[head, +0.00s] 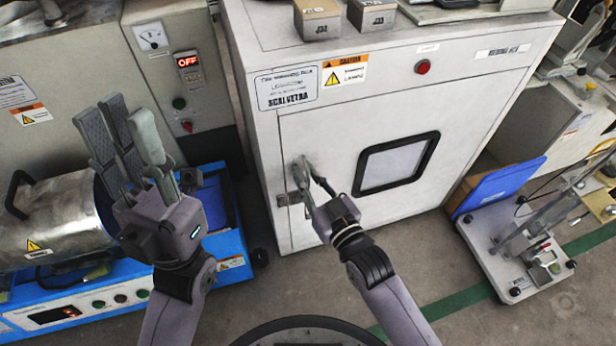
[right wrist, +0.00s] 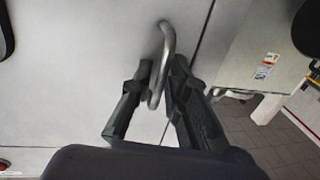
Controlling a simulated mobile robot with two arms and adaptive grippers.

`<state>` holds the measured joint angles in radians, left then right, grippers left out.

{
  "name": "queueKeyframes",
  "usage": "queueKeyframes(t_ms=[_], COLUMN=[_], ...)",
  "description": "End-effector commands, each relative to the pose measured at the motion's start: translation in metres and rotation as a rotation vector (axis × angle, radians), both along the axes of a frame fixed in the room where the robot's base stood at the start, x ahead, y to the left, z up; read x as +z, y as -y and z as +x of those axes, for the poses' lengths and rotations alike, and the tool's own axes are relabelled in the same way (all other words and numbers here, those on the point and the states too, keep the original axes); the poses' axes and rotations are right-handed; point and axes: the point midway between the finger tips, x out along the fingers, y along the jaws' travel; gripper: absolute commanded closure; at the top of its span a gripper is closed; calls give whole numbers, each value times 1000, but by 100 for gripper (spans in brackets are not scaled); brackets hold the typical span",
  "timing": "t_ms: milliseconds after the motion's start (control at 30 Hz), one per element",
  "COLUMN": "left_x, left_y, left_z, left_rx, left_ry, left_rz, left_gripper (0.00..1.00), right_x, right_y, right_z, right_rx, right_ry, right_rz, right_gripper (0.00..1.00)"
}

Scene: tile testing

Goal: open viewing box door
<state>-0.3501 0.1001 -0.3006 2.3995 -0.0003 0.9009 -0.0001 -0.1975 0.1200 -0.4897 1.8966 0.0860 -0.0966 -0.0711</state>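The viewing box (head: 300,130) is a light grey cabinet with a dark-framed window (head: 396,164) in its front door. The door looks shut. A metal handle sits near the door's left edge; in the right wrist view the curved bar handle (right wrist: 168,42) reaches down between the fingers. My right gripper (head: 308,168) is at this handle, its fingers apart on either side of the bar (right wrist: 161,68). I cannot tell whether either finger touches it. My left gripper (head: 122,110) is open and empty, raised left of the box, away from the door.
A blue-based machine with a metal cylinder (head: 60,215) stands left of the box. A small wheeled cart (head: 515,245) with a blue panel (head: 500,187) stands to the right. Small boxes (head: 317,18) sit on top. Floor (head: 440,240) in front of the door is clear.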

Motion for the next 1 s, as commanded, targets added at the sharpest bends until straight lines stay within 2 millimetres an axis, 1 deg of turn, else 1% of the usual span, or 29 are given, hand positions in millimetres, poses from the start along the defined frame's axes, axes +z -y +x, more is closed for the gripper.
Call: queueKeyframes(t_ms=[100,333,1000], left_x=[0,0,0], left_y=[0,0,0], left_z=[0,0,0], left_rx=[0,0,0], left_ry=[-1,-1,-2], left_rz=[0,0,1], left_gripper=[75,75,75], right_x=[0,0,0], right_y=[0,0,1], right_z=[0,0,0], right_rx=[0,0,0], right_ry=[0,1,1], right_rz=[0,0,0], right_gripper=[85,100,100])
